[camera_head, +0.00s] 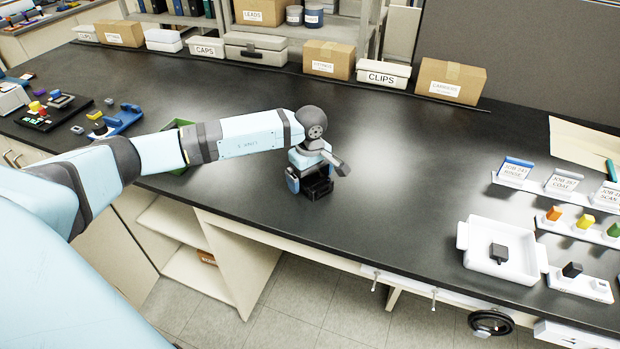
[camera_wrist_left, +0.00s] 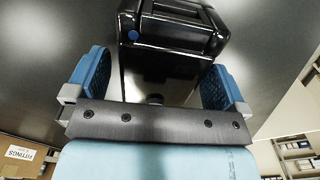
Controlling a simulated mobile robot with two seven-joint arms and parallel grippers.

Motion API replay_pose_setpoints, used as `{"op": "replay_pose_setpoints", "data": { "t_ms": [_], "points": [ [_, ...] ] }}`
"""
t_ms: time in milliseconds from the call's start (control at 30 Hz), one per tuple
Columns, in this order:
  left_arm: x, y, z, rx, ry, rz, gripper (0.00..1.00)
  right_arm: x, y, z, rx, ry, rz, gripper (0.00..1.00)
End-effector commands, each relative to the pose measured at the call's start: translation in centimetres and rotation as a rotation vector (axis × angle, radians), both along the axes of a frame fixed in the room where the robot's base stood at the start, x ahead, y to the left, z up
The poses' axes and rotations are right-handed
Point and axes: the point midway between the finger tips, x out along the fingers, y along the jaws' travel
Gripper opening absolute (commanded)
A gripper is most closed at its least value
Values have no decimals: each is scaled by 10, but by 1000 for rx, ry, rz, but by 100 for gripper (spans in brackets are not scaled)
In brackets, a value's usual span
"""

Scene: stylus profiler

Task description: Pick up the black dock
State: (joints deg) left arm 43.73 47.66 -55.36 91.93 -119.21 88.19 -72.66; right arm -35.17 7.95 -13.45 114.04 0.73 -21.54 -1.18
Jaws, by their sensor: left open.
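The black dock (camera_head: 318,189) stands on the dark bench top near its front edge, in the middle of the head view. My left gripper (camera_head: 307,176) is right at it, with one blue finger pad showing on its left side; my wrist hides part of the dock. In the left wrist view the dock (camera_wrist_left: 175,45) shows as a black block with a blue dot, at the top of the picture. The two blue pads of my left gripper (camera_wrist_left: 157,85) are spread apart, one toward each side of the dock. I cannot tell whether either pad touches it. My right gripper is out of view.
A green-rimmed tray (camera_head: 183,124) lies partly behind my left arm. A white tray (camera_head: 474,270) with a small black block (camera_head: 498,253) stands at the right, near label stands and coloured pegs. Boxes (camera_head: 330,60) line the back. The bench between is clear.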

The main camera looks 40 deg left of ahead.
Motion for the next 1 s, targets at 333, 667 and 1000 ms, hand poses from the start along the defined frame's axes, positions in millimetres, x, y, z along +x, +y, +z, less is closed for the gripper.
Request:
{"op": "replay_pose_setpoints", "data": {
  "t_ms": [333, 667, 1000],
  "points": [
    [0, 0, 1, 0, 0, 0, 46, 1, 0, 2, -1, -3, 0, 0],
    [0, 0, 6, 1, -1, 0, 46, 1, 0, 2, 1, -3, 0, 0],
    [1, 1, 67, 1, -7, -1, 46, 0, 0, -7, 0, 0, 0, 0]
  ]
}}
